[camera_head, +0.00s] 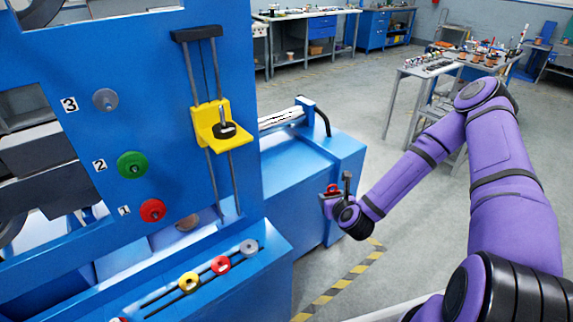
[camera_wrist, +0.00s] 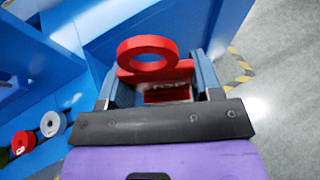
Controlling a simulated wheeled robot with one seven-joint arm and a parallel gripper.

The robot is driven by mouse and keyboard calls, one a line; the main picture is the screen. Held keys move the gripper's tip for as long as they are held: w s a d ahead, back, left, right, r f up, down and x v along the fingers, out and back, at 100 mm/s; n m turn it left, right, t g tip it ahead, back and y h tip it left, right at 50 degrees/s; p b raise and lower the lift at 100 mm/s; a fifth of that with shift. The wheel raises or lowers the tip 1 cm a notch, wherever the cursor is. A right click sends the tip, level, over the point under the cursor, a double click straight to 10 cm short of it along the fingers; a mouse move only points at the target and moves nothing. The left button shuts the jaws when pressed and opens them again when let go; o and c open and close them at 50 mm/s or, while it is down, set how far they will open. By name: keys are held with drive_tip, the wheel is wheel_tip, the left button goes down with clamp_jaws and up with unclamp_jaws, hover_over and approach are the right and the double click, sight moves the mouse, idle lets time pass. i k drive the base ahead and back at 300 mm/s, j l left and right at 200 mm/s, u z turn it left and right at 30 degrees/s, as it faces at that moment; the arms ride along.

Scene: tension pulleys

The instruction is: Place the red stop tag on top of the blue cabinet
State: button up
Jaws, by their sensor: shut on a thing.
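My gripper (camera_head: 331,199) is shut on the red stop tag (camera_head: 333,188). In the wrist view the tag's red ring (camera_wrist: 130,48) stands out beyond the two grey fingers of my gripper (camera_wrist: 160,84), and its flat body sits between them. In the head view the gripper is in front of the right side of a low blue cabinet (camera_head: 345,150). From this view I cannot tell the gap between tag and cabinet.
A tall blue panel (camera_head: 225,80) with numbered pegs and a yellow bracket (camera_head: 220,130) stands at the left. Below it, a blue ledge (camera_head: 262,275) carries several coloured pulleys. A grey table (camera_head: 398,75) stands behind my arm. Grey floor is open at the right.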

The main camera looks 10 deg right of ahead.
sight(272, 184)
drive_tip(key=i+l, duration=0.15)
drive_tip(key=l, duration=0.2)
drive_tip(key=i+l, duration=0.1)
drive_tip(key=l, duration=0.25)
drive_tip(key=i+l, duration=0.15)
drive_tip(key=l, duration=0.2)
drive_tip(key=i+l, duration=0.15)
drive_tip(key=l, duration=0.25)
drive_tip(key=i+l, duration=0.1)
drive_tip(key=l, duration=0.25)
drive_tip(key=i+l+u, duration=0.1)
drive_tip(key=l+u, duration=0.2)
drive_tip(key=i+l+u, duration=0.1)
drive_tip(key=l+u, duration=0.15)
drive_tip(key=l, duration=0.2)
drive_tip(key=l+u, duration=0.3)
drive_tip(key=i+u, duration=0.15)
drive_tip(key=u, duration=0.2)
drive_tip(key=i+u, duration=0.2)
drive_tip(key=u, duration=0.15)
drive_tip(key=i+u, duration=0.15)
drive_tip(key=u, duration=0.25)
